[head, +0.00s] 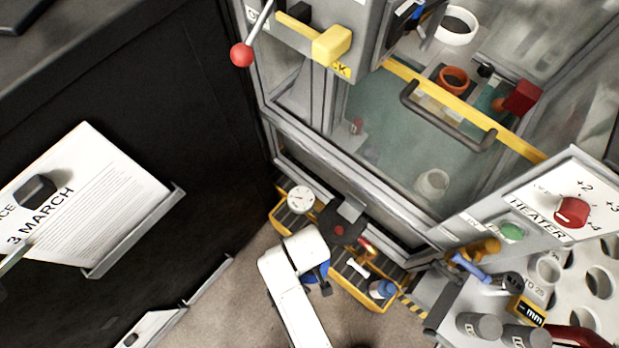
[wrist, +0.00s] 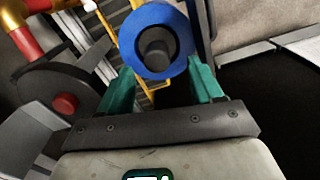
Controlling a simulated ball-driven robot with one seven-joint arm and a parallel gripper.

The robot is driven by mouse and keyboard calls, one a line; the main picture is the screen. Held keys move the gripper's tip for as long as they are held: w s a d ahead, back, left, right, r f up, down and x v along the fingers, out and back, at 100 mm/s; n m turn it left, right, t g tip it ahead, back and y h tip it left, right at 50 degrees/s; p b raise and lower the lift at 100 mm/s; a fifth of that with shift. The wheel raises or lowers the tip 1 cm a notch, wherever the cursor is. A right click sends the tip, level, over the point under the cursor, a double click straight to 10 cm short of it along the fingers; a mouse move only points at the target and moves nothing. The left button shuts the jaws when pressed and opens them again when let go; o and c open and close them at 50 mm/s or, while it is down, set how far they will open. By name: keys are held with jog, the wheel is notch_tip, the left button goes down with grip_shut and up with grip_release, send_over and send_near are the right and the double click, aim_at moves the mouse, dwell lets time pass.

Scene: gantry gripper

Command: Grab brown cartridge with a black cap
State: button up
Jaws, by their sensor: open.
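My gripper (wrist: 160,88) is open, with its two green fingers apart in the wrist view. A round blue part (wrist: 171,64) with a grey hollow middle lies just beyond and between the fingertips; I cannot tell whether they touch it. In the head view, a patch of blue (head: 317,272) shows beside the end of my white arm, which largely hides the gripper. I cannot make out a brown cartridge with a black cap for certain in either view. An orange-brown item (head: 487,249) lies at the right, by the heater panel.
A yellow-edged tray (head: 377,303) holds a blue-and-white item (head: 382,289), right of my arm. The glass-fronted cabinet with a black handle (head: 447,118) stands behind. Bare floor (head: 240,300) lies left of the arm.

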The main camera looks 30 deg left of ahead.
jog(key=f, duration=0.3)
jog(key=f+b, duration=0.1)
jog(key=f, duration=0.1)
jog(key=shift+w+d, duration=0.1)
jog(key=shift+d, duration=0.15)
jog(key=shift+c, duration=0.2)
jog(key=shift+r, duration=0.1)
grip_shut()
